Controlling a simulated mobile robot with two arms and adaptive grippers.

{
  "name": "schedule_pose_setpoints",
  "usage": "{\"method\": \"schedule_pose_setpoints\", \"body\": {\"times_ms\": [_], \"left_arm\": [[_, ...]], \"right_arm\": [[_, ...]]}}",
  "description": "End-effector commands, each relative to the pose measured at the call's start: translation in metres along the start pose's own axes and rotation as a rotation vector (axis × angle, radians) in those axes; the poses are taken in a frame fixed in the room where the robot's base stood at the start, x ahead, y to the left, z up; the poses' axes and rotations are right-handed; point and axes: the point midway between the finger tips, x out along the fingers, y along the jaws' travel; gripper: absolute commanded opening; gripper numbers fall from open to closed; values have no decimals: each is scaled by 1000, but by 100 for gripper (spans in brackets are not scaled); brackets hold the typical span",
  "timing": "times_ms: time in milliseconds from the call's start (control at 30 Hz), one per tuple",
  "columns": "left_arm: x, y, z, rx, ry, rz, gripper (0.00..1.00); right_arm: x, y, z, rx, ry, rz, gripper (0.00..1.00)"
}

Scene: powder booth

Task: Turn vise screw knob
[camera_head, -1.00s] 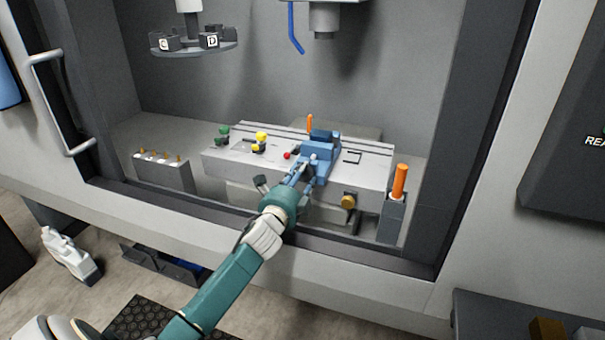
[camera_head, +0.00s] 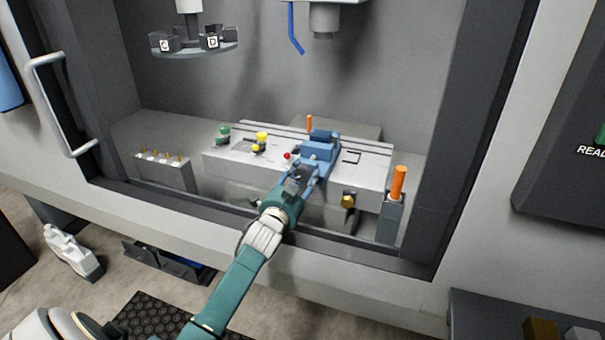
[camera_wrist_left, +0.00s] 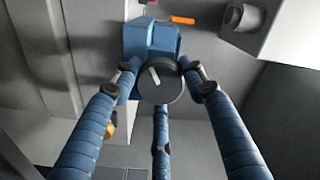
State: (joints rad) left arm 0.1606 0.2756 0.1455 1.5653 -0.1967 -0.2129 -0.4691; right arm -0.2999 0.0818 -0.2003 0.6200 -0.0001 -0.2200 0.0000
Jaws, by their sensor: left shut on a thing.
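The blue vise (camera_head: 321,146) sits on the grey machine table, right of its middle. Its dark round screw knob (camera_wrist_left: 160,83) with a white mark faces me in the left wrist view. My left gripper (camera_head: 303,178) reaches in from the front and is shut on the knob. In the left wrist view, two blue fingers of the gripper (camera_wrist_left: 164,88) touch the knob's left and right sides, and a third finger lies below it. In the head view the gripper mostly hides the knob. My right gripper is not in view.
The table (camera_head: 372,166) also holds a green knob (camera_head: 223,133), a yellow knob (camera_head: 261,139) and a red ball (camera_head: 287,156). An orange cylinder (camera_head: 399,182) stands at the right. The booth's front sill (camera_head: 350,258) passes under my arm.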

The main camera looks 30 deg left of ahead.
Motion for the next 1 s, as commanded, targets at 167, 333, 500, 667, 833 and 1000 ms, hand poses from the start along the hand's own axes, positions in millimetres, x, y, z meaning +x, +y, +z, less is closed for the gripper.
{"method": "schedule_pose_setpoints", "body": {"times_ms": [167, 333, 500, 667, 833, 1000], "left_arm": [[0, 2, 1, -113, -3, 5, 16], [0, 3, 1, -184, -4, 5, 16], [0, 3, 1, -219, -4, 5, 16], [0, 3, 1, -232, -4, 5, 16], [0, 3, 1, -233, -4, 5, 16], [0, 3, 2, -232, -4, 5, 46]], "right_arm": [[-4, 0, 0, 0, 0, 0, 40], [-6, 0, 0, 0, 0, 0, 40], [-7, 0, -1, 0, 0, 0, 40], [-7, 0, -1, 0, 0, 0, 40], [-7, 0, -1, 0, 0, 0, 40], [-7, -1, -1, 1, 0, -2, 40]]}}
